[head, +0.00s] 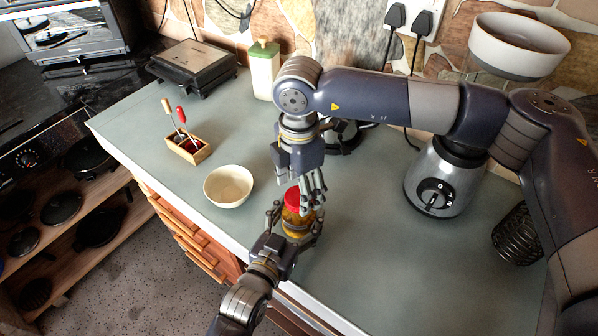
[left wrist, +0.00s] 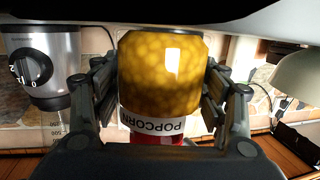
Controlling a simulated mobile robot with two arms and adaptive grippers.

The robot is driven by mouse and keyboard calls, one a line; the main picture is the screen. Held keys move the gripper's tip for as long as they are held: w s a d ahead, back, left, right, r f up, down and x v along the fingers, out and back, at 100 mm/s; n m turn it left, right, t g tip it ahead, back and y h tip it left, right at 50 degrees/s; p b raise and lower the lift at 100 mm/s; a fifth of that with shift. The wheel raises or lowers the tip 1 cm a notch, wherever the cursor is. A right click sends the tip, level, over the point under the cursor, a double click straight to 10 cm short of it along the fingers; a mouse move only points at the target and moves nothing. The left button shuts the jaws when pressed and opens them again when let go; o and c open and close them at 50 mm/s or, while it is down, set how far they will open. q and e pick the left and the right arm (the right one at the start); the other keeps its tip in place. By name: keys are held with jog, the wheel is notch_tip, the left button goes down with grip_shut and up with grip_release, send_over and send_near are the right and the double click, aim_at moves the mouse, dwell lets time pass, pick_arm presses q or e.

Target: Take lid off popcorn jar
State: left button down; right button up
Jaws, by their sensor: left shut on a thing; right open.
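The popcorn jar (head: 293,224) stands near the front edge of the grey-green counter, with yellow contents and a red lid (head: 291,197) on top. In the left wrist view the jar (left wrist: 160,75) appears upside down, with its POPCORN label readable and the red lid (left wrist: 157,138) at the bottom of the picture. My left gripper (head: 296,228) is shut around the jar's body from the front. My right gripper (head: 311,200) points down, open, just above and beside the lid. Its fingers partly cover the lid, so I cannot tell whether they touch it.
A cream bowl (head: 228,187) sits left of the jar. Farther left is a small wooden box (head: 187,150) with utensils. A blender base (head: 441,180) and a dark wire holder (head: 517,234) stand to the right. The counter (head: 375,255) right of the jar is clear.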

pick_arm(q)
jog(key=shift+f, duration=0.15)
pick_arm(e)
jog(key=shift+f, duration=0.8)
